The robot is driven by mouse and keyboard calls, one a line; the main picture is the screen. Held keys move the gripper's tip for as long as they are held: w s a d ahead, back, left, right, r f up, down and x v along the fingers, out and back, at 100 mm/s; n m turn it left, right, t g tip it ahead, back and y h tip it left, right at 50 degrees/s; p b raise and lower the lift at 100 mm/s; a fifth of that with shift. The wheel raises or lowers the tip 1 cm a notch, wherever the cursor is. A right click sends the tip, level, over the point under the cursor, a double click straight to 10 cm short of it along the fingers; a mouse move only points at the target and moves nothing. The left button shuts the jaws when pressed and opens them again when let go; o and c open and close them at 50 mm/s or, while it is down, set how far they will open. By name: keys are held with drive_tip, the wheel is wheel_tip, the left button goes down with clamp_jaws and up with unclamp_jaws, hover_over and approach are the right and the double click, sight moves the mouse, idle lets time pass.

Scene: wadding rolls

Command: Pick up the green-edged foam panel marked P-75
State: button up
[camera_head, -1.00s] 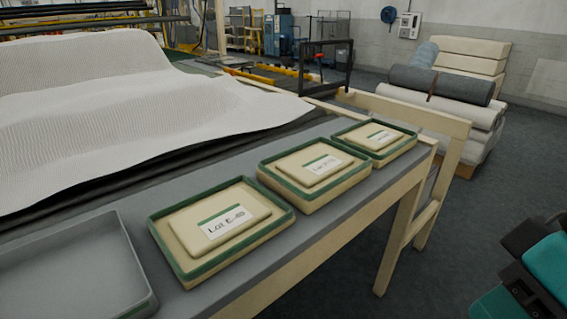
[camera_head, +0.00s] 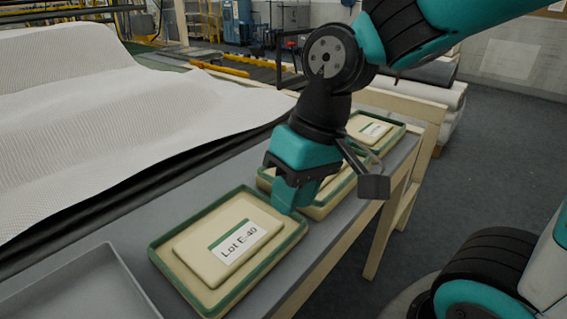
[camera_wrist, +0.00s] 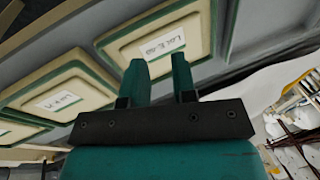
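Three green-edged foam panels in a row on the grey table all have white labels with a green stripe. The nearest panel (camera_head: 205,250) reads Lot E-40; it also shows at the top of the wrist view (camera_wrist: 140,52). The middle panel (camera_wrist: 85,92) has a label too small to read surely; in the head view my arm hides most of it (camera_head: 338,192). The far panel (camera_head: 366,141) has an unreadable label. My gripper (camera_head: 284,198) is open and empty, its fingers pointing down near the gap between the nearest and middle panels. Its two fingers show apart in the wrist view (camera_wrist: 159,75).
An empty grey tray (camera_head: 85,285) lies at the near left of the table. White quilted wadding (camera_head: 120,110) covers the table's left side. The floor at right is clear apart from my own base.

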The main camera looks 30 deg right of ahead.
drive_tip(key=w+d+r+m+h+p, duration=0.2)
drive_tip(key=w+d+r+m+p, duration=0.3)
drive_tip(key=w+d+m, duration=0.5)
drive_tip(key=m+h+p, duration=0.1)
drive_tip(key=m+p, duration=0.3)
drive_tip(key=m, duration=0.3)
hover_over(346, 178)
drive_tip(key=shift+g, duration=0.3)
drive_tip(key=f, duration=1.1)
drive_tip(key=shift+a+f, duration=0.35)
drive_tip(key=shift+f, duration=0.05)
drive_tip(key=shift+n, duration=0.3)
drive_tip(key=shift+d+f+p, duration=0.15)
drive_tip(key=shift+f+p, duration=0.45)
drive_tip(key=shift+f, duration=0.9)
drive_tip(key=shift+d+f+p, duration=0.1)
drive_tip(key=shift+f+p, duration=0.45)
drive_tip(key=shift+f, duration=0.95)
clamp_jaws()
